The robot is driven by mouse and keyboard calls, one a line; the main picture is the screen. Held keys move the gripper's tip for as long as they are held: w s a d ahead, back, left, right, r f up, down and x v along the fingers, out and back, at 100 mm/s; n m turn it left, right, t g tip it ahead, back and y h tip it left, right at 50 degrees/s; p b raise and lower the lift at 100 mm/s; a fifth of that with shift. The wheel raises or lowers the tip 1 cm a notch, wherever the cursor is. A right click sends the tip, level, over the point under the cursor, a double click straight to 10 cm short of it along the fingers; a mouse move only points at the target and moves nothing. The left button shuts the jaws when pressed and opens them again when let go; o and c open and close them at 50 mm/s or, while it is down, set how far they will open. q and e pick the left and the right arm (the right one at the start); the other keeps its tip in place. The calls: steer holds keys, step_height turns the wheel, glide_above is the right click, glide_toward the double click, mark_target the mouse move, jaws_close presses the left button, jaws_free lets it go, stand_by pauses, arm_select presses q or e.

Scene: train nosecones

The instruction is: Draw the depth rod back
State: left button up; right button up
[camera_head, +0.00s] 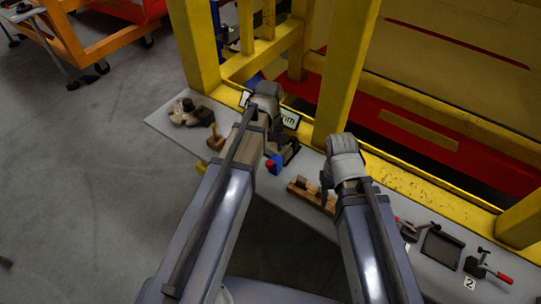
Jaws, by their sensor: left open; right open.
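A display panel with a pale green face and "mm" lettering (289,118) stands at the back of the grey bench, partly hidden behind my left gripper (266,93). I cannot make out the depth rod; my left gripper and forearm cover that area. My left gripper is open, in front of the panel, and I cannot tell whether it touches anything. My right gripper (343,150) is open, farther right above the bench by the yellow post. I see nothing held in it.
On the bench (164,122) are a brown part with a black knob (188,113), a wooden block with a peg (215,141), a blue-and-red piece (272,164), a slotted wooden block (301,188), a dark tray (441,246) and a red-handled clamp (487,266). Yellow posts (346,65) rise behind.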

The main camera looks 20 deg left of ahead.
mark_target(270, 163)
arm_select(q)
steer(key=shift+w+f+b, duration=0.1)
steer(key=shift+f+b, duration=0.3)
steer(key=shift+f, duration=0.1)
step_height(270, 163, down, 7)
steer(key=b, duration=0.7)
steer(key=shift+r, duration=0.1)
jaws_close()
stand_by(0.7)
